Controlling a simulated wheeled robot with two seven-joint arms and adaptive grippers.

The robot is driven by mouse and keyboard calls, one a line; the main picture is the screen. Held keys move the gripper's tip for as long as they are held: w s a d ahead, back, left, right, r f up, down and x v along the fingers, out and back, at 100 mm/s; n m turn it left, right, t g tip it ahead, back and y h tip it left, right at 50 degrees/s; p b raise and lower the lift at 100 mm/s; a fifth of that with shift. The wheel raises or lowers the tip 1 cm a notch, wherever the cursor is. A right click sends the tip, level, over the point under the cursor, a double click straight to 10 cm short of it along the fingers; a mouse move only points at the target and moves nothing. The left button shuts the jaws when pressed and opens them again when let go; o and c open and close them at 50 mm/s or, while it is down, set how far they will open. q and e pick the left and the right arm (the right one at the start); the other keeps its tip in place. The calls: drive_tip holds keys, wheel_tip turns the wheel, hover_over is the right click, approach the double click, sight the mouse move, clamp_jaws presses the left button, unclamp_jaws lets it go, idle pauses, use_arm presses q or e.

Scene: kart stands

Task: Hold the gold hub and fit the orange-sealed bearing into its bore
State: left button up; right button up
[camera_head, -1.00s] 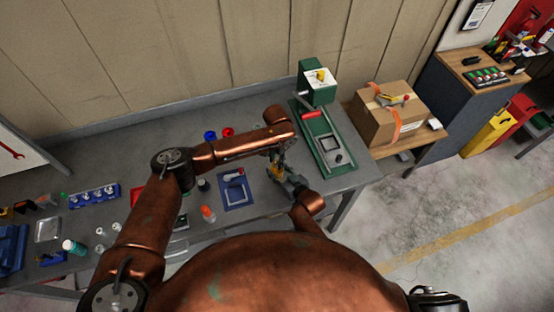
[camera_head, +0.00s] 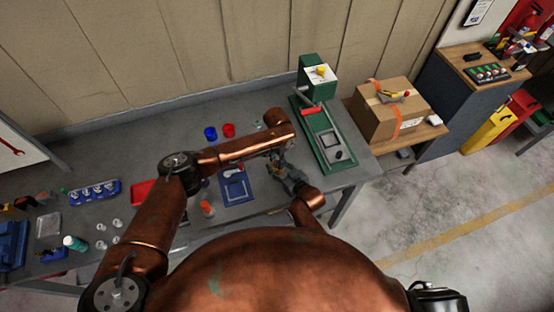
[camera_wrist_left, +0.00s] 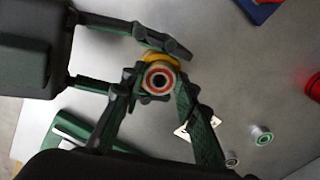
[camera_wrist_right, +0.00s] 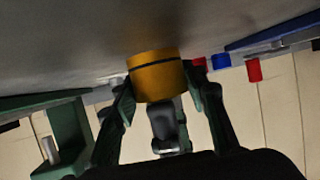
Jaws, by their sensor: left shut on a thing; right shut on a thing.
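The gold hub (camera_wrist_right: 155,78) is a short cylinder with a dark band, clamped between the fingers of my right gripper (camera_wrist_right: 162,98). In the left wrist view the hub (camera_wrist_left: 158,59) shows as a gold edge behind the bearing. The bearing (camera_wrist_left: 158,82), with an orange-red ring and dark centre, is between the fingertips of my left gripper (camera_wrist_left: 160,88), lined up over the hub. How deep it sits in the bore is hidden. In the head view both grippers meet above the bench; my left gripper (camera_head: 275,163) is above my right (camera_head: 290,184).
A blue tray (camera_head: 248,200) lies beside the grippers. A green press (camera_head: 325,140) stands to their right. A green-ringed part (camera_wrist_left: 262,136) lies on the bench. Red (camera_head: 229,130) and blue (camera_head: 210,133) cups stand at the back. An orange-topped bottle (camera_head: 206,208) is near the front edge.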

use_arm(q)
drive_tip(key=shift+r, duration=0.2)
drive_tip(key=o, duration=1.3)
drive_tip(key=shift+c, duration=0.2)
wheel_tip(320, 180, up, 12)
use_arm(e)
drive_tip(key=o, duration=1.5)
drive_tip(key=shift+o, duration=0.2)
drive_tip(key=v, duration=1.2)
